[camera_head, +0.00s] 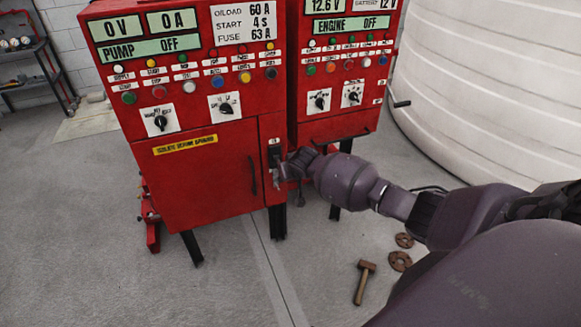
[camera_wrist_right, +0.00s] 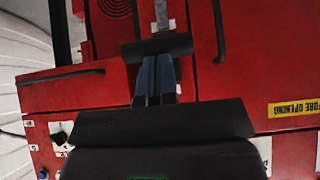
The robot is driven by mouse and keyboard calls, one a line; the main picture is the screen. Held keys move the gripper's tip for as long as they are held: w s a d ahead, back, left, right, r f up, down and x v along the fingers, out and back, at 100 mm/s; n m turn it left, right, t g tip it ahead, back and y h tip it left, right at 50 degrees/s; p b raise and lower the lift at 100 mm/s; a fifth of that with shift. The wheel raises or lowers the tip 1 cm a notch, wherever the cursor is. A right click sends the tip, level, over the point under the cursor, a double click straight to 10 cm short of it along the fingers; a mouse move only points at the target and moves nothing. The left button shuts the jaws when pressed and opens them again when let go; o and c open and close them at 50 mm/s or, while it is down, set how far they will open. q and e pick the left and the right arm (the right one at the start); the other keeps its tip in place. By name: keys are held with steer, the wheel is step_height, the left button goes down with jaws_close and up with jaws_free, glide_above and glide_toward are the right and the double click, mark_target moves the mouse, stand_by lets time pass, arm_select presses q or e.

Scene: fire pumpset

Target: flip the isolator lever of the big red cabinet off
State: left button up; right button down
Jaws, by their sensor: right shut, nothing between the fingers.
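The big red cabinet (camera_head: 200,170) stands at the left of the head view, its displays reading 0 V, 0 A and PUMP OFF. Its isolator (camera_head: 274,157) is on the narrow panel right of the door. My right gripper (camera_head: 284,170) is at this panel, partly covering the lever. In the right wrist view, my gripper's fingers (camera_wrist_right: 154,80) are shut together, with nothing between them. A dark crossbar (camera_wrist_right: 157,47), apparently the lever's handle, lies across their tips; I cannot tell whether they touch. The lever's exact position is unclear. My left gripper is out of view.
A second red cabinet (camera_head: 345,75) stands close on the right, with a black handle (camera_head: 340,138) low on its front. The door handle (camera_head: 252,175) is left of the isolator. A hammer (camera_head: 364,282) and rusty flanges (camera_head: 400,261) lie on the floor. A white tank (camera_head: 470,90) is behind.

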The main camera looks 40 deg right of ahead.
arm_select(q)
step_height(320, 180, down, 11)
steer(key=b, duration=1)
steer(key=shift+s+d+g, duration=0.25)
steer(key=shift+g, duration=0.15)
arm_select(e)
step_height(320, 180, down, 10)
steer(key=t+h, duration=0.1)
steer(key=t, duration=0.5)
steer(key=shift+w+h, duration=0.3)
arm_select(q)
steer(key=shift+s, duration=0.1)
arm_select(e)
steer(key=shift+d, duration=0.1)
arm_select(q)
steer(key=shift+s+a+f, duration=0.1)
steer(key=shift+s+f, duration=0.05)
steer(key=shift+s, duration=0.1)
arm_select(e)
steer(key=shift+r, duration=0.1)
